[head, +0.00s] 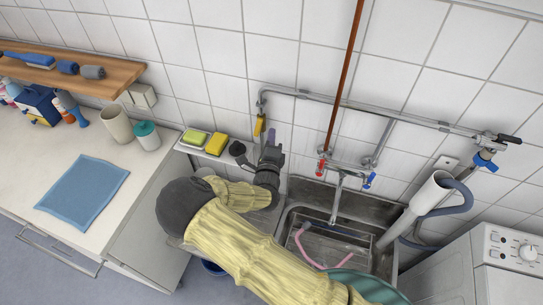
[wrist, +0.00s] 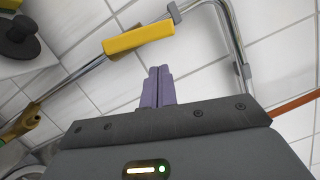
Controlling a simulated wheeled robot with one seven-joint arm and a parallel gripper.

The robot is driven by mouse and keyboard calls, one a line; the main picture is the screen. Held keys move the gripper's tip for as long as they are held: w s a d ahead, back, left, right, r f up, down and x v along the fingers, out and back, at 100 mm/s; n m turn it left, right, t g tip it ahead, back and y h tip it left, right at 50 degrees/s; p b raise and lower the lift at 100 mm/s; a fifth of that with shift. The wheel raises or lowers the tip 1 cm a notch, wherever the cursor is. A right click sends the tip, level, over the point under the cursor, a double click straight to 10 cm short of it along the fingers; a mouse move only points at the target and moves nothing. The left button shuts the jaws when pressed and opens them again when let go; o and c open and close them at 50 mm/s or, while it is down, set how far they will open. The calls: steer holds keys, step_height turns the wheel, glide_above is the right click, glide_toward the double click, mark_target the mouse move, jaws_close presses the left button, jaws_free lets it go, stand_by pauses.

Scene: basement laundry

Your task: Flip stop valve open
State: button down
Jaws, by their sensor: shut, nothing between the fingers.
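The stop valve's yellow lever grip (head: 260,126) shows on the thin pipe at the wall, left of the sink. In the wrist view the yellow grip (wrist: 138,38) lies nearly along the chrome pipe, with a brass fitting (wrist: 20,120) at the lower left. My gripper (head: 272,138) is just right of the grip in the head view and hides the pipe below it. In the wrist view its purple fingers (wrist: 158,87) are together and empty, pointing toward the pipe. A small gap shows between the fingertips and the grip; contact cannot be judged.
A sink (head: 330,236) with a red-and-blue-handled tap (head: 340,172) is right of my gripper. A soap shelf (head: 204,149) with sponges is to its left. A copper-coloured pipe (head: 343,75) rises above the tap. A dark-handled valve (head: 508,138) is far right.

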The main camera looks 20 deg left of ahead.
steer(key=d+b+v, duration=0.2)
steer(key=b+v, duration=0.1)
steer(key=v, duration=0.7)
steer(key=shift+w+f, duration=0.1)
steer(key=shift+f, duration=0.05)
